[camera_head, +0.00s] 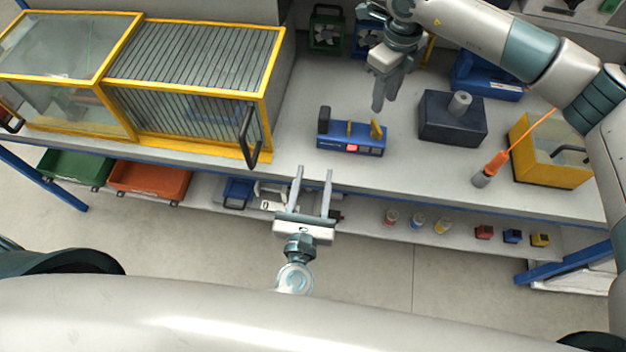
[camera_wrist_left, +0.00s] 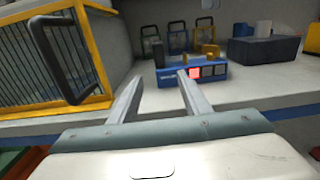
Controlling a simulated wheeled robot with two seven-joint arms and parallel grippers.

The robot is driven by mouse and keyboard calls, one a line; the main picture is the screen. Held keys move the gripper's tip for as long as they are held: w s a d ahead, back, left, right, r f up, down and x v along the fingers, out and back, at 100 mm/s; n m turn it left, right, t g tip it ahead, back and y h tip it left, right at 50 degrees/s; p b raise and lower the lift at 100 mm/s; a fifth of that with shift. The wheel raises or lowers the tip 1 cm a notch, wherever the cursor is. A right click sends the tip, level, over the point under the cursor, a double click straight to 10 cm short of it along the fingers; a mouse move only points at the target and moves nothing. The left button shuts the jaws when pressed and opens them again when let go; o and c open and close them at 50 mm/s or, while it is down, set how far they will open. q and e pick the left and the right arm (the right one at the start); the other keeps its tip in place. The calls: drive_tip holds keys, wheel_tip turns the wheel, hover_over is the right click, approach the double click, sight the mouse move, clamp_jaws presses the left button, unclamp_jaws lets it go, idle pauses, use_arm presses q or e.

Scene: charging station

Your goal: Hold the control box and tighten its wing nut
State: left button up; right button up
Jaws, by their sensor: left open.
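A blue control box (camera_head: 351,145) stands near the front edge of the bench, with a red button and pale squares on its front. A black post rises at its left end, and yellow upright parts (camera_head: 376,129) stand on top; I cannot tell which is the wing nut. The box also shows ahead in the left wrist view (camera_wrist_left: 213,73). My left gripper (camera_head: 314,172) is open and empty, in front of the bench edge and short of the box. My right gripper (camera_head: 384,97) points down behind and right of the box, apart from it; its finger gap is unclear.
A yellow-framed cage (camera_head: 190,85) with a black handle stands left. A dark block with a grey cylinder (camera_head: 452,118), an orange-handled tool (camera_head: 490,168) on a cord and a yellow bin (camera_head: 550,165) are right. A lower shelf holds bins and small items.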

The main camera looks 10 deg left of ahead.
sight(377, 126)
use_arm(q)
drive_tip(key=w, duration=1.6)
drive_tip(key=shift+w, duration=0.3)
drive_tip(key=c, duration=1)
clamp_jaws()
use_arm(e)
drive_tip(key=o, duration=0.7)
wheel_tip(377, 126, up, 2)
drive_tip(key=n, duration=1.3)
wheel_tip(377, 126, down, 12)
